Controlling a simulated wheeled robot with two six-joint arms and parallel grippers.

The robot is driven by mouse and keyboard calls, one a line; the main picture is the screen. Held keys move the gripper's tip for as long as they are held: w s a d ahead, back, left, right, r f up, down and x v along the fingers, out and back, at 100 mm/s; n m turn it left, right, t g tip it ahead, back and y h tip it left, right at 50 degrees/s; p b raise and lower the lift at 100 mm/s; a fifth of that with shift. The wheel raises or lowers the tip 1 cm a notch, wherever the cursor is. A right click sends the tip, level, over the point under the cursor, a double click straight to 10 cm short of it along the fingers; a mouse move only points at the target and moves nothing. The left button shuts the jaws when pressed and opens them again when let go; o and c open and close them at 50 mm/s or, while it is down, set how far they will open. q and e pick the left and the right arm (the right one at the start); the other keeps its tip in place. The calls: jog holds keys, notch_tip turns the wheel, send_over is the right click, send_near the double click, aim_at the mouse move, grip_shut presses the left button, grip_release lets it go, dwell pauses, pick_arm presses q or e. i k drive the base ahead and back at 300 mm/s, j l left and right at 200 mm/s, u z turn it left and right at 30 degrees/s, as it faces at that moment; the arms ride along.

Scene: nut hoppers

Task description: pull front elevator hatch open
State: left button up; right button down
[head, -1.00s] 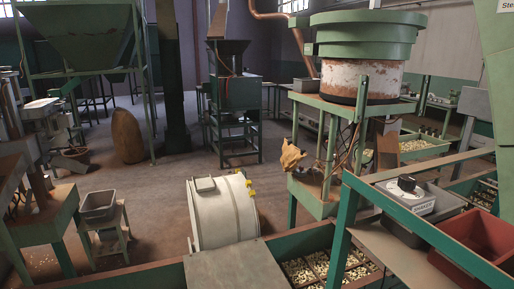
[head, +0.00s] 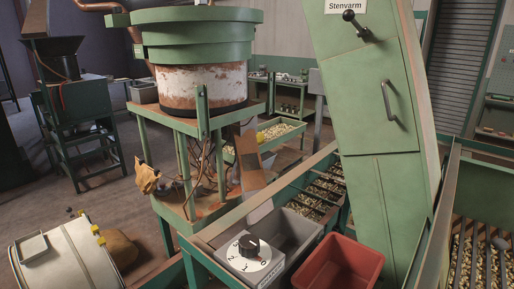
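A tall green metal cabinet (head: 365,110) labelled "Stenvarm", seemingly the elevator housing, stands at the right of the head view, tilted in the picture. Its front panel has a curved metal handle (head: 392,101) at mid-height. A lever with a black knob (head: 349,16) is mounted near the top. A horizontal seam runs below the handle, and the panel looks closed. Neither of my grippers shows in this view.
A red bin (head: 339,264), a grey bin (head: 297,238) and a dial box (head: 250,258) stand before the cabinet. Nut trays (head: 462,225) lie at right. A round green hopper (head: 200,90) and a white drum (head: 70,262) stand left. Open floor shows at left.

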aim_at(368, 95)
jog(key=z, duration=0.85)
